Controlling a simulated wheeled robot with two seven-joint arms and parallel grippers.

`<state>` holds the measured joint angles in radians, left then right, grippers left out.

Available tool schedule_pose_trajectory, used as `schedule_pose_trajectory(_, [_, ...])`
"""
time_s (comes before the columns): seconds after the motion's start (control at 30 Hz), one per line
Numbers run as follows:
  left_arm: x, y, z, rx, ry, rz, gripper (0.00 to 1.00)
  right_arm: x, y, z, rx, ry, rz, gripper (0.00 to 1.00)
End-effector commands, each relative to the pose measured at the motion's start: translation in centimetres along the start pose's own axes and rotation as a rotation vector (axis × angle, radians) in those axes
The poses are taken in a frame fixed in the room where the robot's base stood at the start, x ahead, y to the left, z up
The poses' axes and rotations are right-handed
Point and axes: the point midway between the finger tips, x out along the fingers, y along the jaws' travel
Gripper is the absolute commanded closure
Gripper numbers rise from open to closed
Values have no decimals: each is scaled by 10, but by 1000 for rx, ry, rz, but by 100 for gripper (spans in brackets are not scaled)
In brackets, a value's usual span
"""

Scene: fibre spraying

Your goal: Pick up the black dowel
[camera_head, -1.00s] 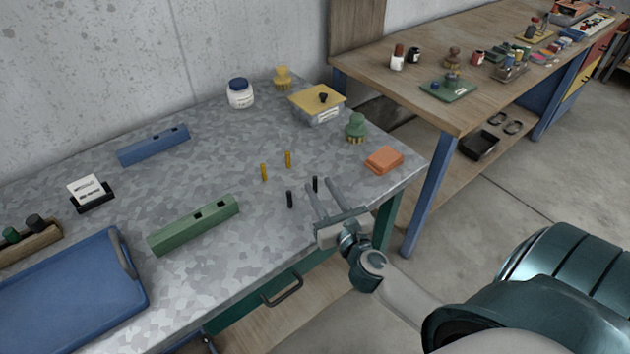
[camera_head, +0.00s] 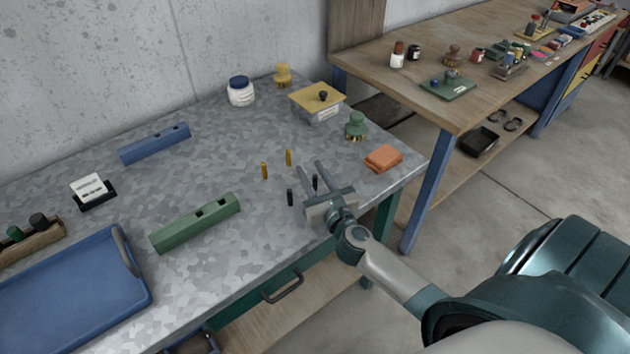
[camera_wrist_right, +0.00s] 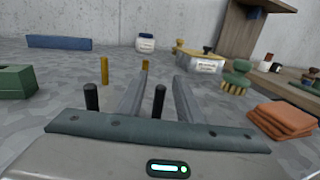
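Two short black dowels stand upright on the mottled grey table. The nearer-left black dowel (camera_head: 290,198) is just outside my right gripper (camera_head: 310,168), left of its left finger. The other black dowel (camera_head: 315,183) shows between the two open fingers. The right wrist view agrees: one dowel (camera_wrist_right: 91,97) is outside on the left, the other (camera_wrist_right: 159,100) lies between the fingers, closer to the right one, with a gap to the left one. The right gripper is open and reaches in low from the table's front edge. My left gripper is not in view.
Two yellow dowels (camera_head: 264,171) stand beyond the gripper. A green slotted block (camera_head: 197,223) and a blue tray (camera_head: 70,300) lie to the left. An orange cloth (camera_head: 383,158), a green brush (camera_head: 356,126) and a yellow-lidded box (camera_head: 317,104) are to the right and behind.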

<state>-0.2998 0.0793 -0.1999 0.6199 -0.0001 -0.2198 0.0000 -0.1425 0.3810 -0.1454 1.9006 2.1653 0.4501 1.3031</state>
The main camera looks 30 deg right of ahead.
Motion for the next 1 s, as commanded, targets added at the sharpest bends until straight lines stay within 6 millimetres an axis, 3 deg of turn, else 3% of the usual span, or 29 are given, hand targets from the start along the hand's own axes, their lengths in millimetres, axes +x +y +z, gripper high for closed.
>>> schedule_pose_trajectory(0.2, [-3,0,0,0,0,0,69,18,0,0,0,1,1,68])
schedule_pose_trajectory(0.67, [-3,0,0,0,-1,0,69,18,0,0,1,1,1,68])
schedule_pose_trajectory(0.8, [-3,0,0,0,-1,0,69,18,0,0,1,1,0,99])
schedule_pose_trajectory(1.0, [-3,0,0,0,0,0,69,18,0,0,1,0,0,100])
